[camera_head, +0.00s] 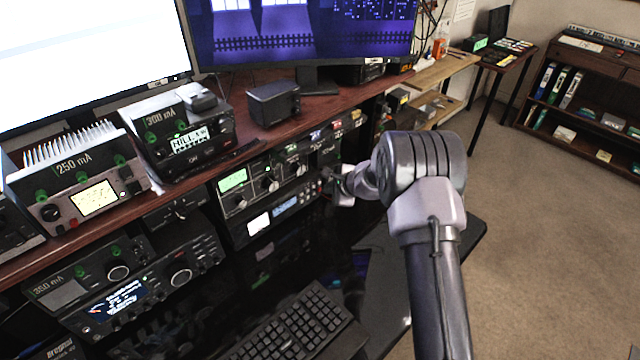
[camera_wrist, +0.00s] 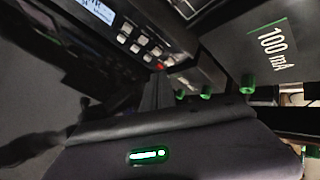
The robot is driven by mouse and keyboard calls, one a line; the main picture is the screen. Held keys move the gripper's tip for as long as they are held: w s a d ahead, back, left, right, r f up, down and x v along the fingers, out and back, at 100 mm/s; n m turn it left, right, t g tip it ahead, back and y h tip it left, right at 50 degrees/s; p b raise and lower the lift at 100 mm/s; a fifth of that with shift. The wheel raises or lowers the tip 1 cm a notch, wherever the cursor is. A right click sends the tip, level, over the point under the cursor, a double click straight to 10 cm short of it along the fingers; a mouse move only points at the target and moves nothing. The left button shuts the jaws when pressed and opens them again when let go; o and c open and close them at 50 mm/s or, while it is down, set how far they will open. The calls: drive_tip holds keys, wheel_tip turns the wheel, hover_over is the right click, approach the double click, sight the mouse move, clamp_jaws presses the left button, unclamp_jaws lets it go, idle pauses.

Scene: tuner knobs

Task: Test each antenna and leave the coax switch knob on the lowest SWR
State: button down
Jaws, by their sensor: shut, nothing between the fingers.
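My gripper (camera_head: 338,187) is shut and empty at the right end of the stacked radio units on the lower shelf. It is small and partly hidden by my arm in the head view. The stack's upper unit has a lit green display (camera_head: 233,180) and several round knobs (camera_head: 270,185). In the wrist view, a dark unit marked "100 mA" (camera_wrist: 273,48) with green knobs (camera_wrist: 248,84) is close by. A lit meter (camera_head: 93,198) is on the finned "250 mA" unit at left. I cannot tell which knob is the coax switch, nor read the meter or knob pointers.
Monitors and a small black speaker (camera_head: 273,103) stand on the upper shelf. A "300 mA" unit (camera_head: 182,130) stands left of the speaker. A keyboard (camera_head: 290,325) lies on the glossy black desk. Open carpet (camera_head: 540,220) lies to the right, with a bookcase (camera_head: 585,90) behind.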

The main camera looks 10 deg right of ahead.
drive_tip(key=shift+w+a, duration=0.25)
drive_tip(key=shift+w, duration=0.1)
drive_tip(key=shift+w+a, duration=0.2)
drive_tip(key=shift+w, duration=0.1)
idle(0.7)
drive_tip(key=shift+s, duration=0.1)
drive_tip(key=shift+s+d+f, duration=0.1)
drive_tip(key=shift+d, duration=0.05)
drive_tip(key=shift+s+d+b, duration=0.25)
drive_tip(key=shift+s+b, duration=0.05)
drive_tip(key=shift+b, duration=0.5)
drive_tip(key=shift+s, duration=0.15)
